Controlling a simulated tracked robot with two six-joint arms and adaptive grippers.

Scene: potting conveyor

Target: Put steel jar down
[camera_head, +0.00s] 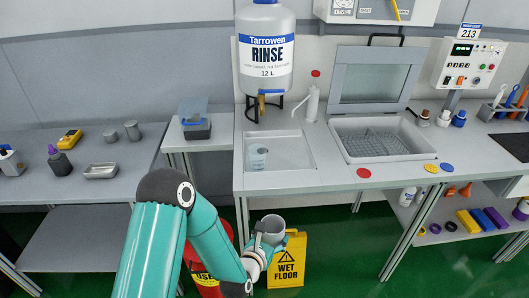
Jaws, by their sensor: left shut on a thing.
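My left arm reaches in from the bottom, and its gripper (264,243) is low in front of the rinse bench. It is shut on a grey steel jar (271,226), whose open mouth faces up. The jar is held in the air, apart from the benches, with the floor and a yellow sign behind it. The gripper's fingers are small and partly hidden by the jar and wrist. My right gripper is not in view.
The rinse bench (290,181) has a sink with a clear beaker (258,157), a rinse tank (266,50) and a lidded basin (380,140). The left table (120,188) holds bottles, a metal dish (101,171) and two small grey cylinders; its front right is clear. A wet-floor sign (288,268) stands below.

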